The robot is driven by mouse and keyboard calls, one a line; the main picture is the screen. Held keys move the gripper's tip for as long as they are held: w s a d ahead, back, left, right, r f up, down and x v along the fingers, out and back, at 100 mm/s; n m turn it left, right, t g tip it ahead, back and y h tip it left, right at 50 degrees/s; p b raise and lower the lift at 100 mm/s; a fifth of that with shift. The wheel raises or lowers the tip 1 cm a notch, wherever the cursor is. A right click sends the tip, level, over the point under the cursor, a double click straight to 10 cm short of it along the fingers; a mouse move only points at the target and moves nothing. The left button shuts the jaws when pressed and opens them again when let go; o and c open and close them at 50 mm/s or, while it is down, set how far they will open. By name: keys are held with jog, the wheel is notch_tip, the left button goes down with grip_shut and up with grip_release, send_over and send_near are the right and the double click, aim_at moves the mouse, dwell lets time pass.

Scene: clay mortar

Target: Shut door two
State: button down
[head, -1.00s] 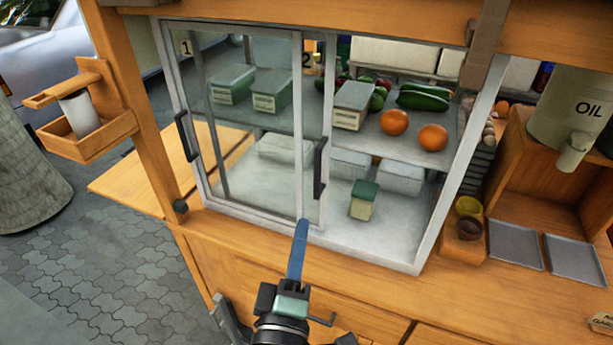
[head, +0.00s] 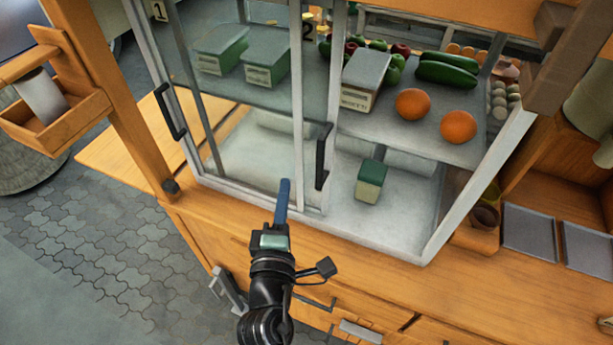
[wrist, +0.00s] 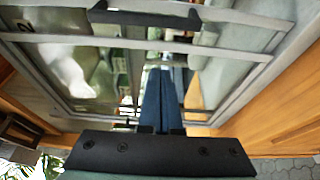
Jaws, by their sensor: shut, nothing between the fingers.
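Door two (head: 328,97) is a glass sliding panel in a pale frame, marked 2. It stands slid left, mostly overlapping door one (head: 299,90), and the right half of the cabinet is open. Its black upright handle (head: 323,155) is near the middle of the cabinet front. My gripper (head: 284,187) has blue fingers and is shut and empty. It is in front of the lower glass, left of and below that handle, apparently apart from it. In the wrist view the fingers (wrist: 164,80) point toward the glass, and a black handle (wrist: 145,17) crosses the top.
Door one's handle (head: 169,111) is at the left. Inside the open half are a green-lidded box (head: 370,182), oranges (head: 412,104) and cucumbers (head: 447,70). A wooden counter edge runs below the cabinet. Grey trays (head: 530,234) lie at the right.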

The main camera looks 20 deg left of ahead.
jog(key=shift+w+d+p, duration=0.7)
jog(key=shift+w+p, duration=0.2)
jog(key=shift+w, duration=0.1)
jog(key=shift+w+d+p, duration=0.65)
jog(key=shift+w+p, duration=0.25)
jog(key=shift+w, duration=0.05)
